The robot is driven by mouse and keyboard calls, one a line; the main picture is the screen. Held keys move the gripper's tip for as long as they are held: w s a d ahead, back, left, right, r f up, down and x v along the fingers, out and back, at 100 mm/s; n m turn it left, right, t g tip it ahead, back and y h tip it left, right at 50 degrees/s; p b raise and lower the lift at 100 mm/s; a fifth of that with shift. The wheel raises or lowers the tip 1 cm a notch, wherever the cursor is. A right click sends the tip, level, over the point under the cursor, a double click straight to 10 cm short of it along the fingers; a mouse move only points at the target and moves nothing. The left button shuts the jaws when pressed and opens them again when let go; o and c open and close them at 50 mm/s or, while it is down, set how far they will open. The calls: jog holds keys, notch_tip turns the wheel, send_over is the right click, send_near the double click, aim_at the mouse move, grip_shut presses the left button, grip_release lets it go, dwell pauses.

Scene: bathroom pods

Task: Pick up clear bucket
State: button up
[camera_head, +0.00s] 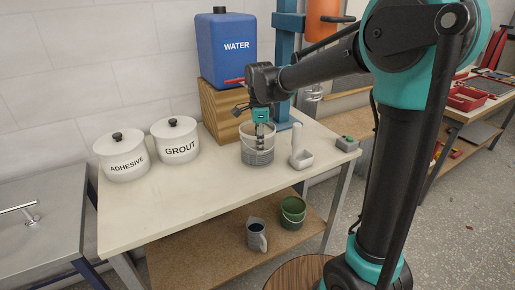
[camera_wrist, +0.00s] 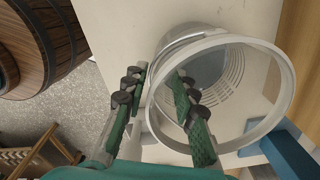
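The clear bucket (camera_head: 257,157), see-through with a pale rim and ribbed lower wall, stands upright on the white table. In the wrist view the clear bucket (camera_wrist: 222,140) shows its round rim from above. My gripper (camera_head: 262,131) points down at the bucket's mouth. In the wrist view my gripper (camera_wrist: 160,78) has its two green-padded fingers apart. One finger is outside the near left wall, the other is inside the mouth, with the rim between them. I see a gap on both sides of the wall, though contact is hard to judge.
ADHESIVE (camera_head: 122,158) and GROUT (camera_head: 176,140) pots stand left of the bucket. A blue WATER container (camera_head: 226,50) sits on a wooden block (camera_head: 222,108) behind. A small white scoop-like item (camera_head: 301,158) stands close right. The table's front left is clear.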

jog(key=shift+s+f, duration=0.1)
jog(key=shift+f, duration=1.9)
jog(key=shift+c, duration=0.2)
grip_shut()
